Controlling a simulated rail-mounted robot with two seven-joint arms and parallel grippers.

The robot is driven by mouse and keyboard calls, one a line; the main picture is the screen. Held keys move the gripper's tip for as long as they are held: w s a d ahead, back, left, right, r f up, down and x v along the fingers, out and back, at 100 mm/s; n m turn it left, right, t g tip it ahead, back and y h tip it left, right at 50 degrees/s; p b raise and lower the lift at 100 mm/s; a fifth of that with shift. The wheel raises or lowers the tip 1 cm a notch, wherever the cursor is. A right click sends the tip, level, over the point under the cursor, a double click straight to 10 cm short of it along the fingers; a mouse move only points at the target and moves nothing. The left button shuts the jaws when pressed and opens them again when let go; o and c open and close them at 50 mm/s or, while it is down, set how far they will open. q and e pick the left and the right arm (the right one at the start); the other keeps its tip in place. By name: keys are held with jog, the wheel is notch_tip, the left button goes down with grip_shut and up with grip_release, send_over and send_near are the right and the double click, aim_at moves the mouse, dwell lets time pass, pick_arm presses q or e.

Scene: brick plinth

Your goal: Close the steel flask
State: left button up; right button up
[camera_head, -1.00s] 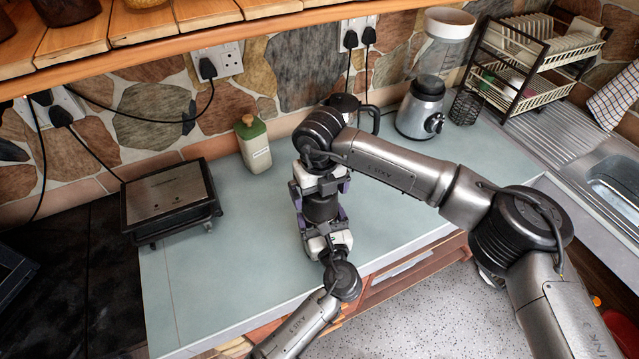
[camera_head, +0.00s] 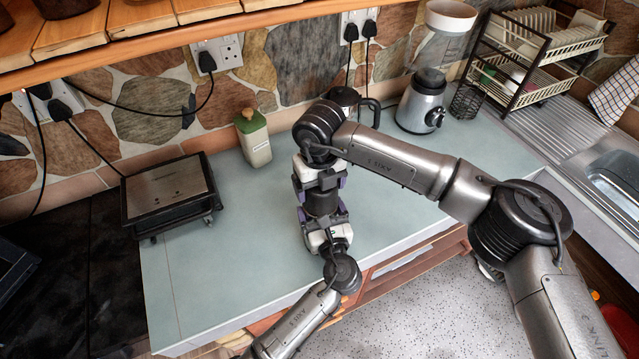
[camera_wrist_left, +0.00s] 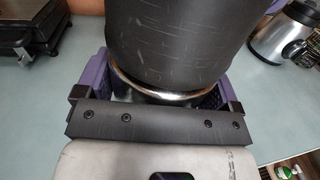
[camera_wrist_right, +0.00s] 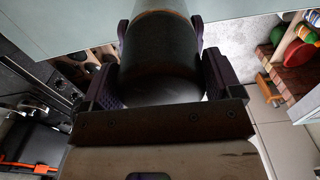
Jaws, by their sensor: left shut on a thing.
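The flask (camera_head: 321,203) is a dark scuffed cylinder, held above the counter between my two facing grippers. My left gripper (camera_head: 324,232) is on its near end and my right gripper (camera_head: 320,180) on its far end. In the left wrist view the flask's dark body (camera_wrist_left: 180,45) ends in a shiny steel rim; the purple fingers are shut on that near end, mostly hidden. In the right wrist view the purple fingers stand on both sides of the flask's dark end (camera_wrist_right: 160,60); contact is unclear. I cannot tell whether lid and body are joined.
A white bottle with a green cap (camera_head: 254,140) stands behind, near the wall. A black grill (camera_head: 170,195) is at the left of the counter (camera_head: 235,275). A blender (camera_head: 422,100), dish rack (camera_head: 540,55) and sink (camera_head: 615,185) are at the right. A shelf edge (camera_head: 150,40) overhangs at the back.

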jog(key=shift+o, duration=1.2)
jog(key=shift+r, duration=0.1)
notch_tip(320, 180, up, 12)
pick_arm(q)
jog(key=o, duration=1.5)
jog(key=b+v, duration=0.1)
jog(key=v, duration=1.3)
jog(key=shift+a, duration=0.1)
pick_arm(e)
jog(key=shift+f, duration=0.65)
